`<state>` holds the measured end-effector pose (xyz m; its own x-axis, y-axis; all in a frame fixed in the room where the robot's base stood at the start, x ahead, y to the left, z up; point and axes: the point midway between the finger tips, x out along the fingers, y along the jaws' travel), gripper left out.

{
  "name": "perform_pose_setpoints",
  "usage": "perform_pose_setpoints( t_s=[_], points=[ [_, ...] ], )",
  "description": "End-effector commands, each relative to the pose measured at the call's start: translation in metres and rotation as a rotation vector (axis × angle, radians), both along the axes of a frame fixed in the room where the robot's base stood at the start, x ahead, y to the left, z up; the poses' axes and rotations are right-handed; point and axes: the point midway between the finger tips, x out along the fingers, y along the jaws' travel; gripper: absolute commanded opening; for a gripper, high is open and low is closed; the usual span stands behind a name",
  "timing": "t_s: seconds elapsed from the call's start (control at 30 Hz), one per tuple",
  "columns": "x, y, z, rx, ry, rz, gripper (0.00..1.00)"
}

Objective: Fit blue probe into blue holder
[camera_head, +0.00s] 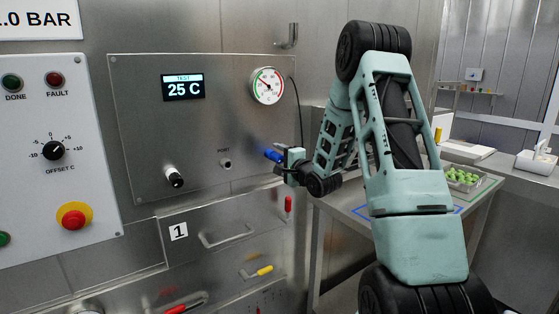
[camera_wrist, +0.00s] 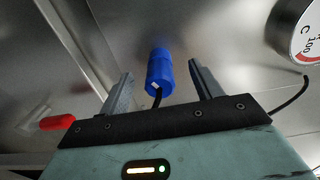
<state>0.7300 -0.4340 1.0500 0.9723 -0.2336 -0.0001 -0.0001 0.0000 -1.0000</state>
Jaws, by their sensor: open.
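The blue probe (camera_wrist: 160,72) is a blue cylinder with a dark cable leaving its near end. In the wrist view it lies between the two spread fingers of my gripper (camera_wrist: 160,82), with gaps on both sides. In the head view the blue probe (camera_head: 271,155) sticks out at the right part of the steel panel, just beyond my gripper (camera_head: 284,160). My gripper is open and does not appear to touch it. I cannot make out the blue holder separately, nor tell how deep the probe sits in one.
A red piece (camera_head: 288,205) hangs below my gripper and shows in the wrist view (camera_wrist: 57,122). A gauge (camera_head: 267,86) with a dark cable beside it is above. A drawer handle (camera_head: 228,234) and a yellow handle (camera_head: 262,271) are lower. A table (camera_head: 345,208) stands right.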

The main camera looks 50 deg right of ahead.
Motion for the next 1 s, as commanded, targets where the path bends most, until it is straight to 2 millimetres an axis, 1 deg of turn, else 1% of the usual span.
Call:
perform_pose_setpoints(
  t_s=[0.37, 1.0],
  points=[
    [-0.002, 0.000, 0.000, 0.000, 0.000, -0.001, 0.64],
    [-0.048, 0.011, 0.000, 0.000, 0.000, -0.001, 0.64]
  ],
)
